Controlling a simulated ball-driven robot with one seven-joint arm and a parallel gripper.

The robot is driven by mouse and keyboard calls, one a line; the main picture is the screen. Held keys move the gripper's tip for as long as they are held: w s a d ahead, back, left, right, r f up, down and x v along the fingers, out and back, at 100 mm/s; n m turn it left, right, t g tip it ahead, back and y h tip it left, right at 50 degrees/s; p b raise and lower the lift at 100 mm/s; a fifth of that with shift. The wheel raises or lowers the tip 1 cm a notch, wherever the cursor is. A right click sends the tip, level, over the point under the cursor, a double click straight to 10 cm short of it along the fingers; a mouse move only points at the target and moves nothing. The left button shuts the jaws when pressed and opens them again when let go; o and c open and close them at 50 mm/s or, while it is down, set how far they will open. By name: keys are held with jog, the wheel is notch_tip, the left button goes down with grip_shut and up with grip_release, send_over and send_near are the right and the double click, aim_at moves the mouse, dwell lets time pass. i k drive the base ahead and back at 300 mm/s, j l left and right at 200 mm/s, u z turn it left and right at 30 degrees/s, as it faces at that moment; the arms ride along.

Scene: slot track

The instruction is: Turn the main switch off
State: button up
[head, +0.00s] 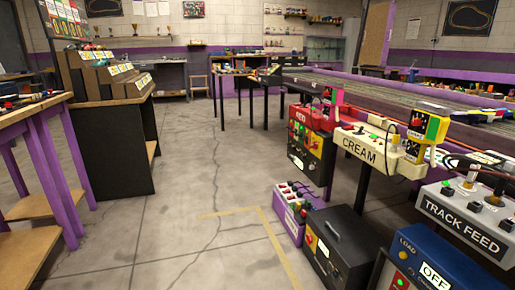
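No switch in the head view carries a readable "main" label, so I cannot tell which one it is. A black box (342,246) on the floor has a red knob on yellow (311,239) on its left face, setting too small to read. A white panel marked TRACK FEED (463,225) at the right bears several knobs or levers and a green light. Below it, a blue box marked LOAD (440,262) shows an OFF plate (434,273), with green and red buttons on its left face. My gripper is not in view.
A purple power strip (297,208) stands beside the black box. Panels marked CREAM (362,147) and RED (303,114) line the track table (360,86); a red-and-black box (308,150) stands beneath. Purple-legged benches (52,160) stand left. The concrete floor (190,190) between is clear.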

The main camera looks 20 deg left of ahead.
aim_at(314, 146)
jog(key=i+j+u, duration=0.15)
jog(key=u, duration=0.25)
jog(key=i+j+u, duration=0.1)
jog(key=u, duration=0.35)
jog(key=i+u, duration=0.25)
jog(key=u, duration=0.15)
jog(key=i, duration=1.9)
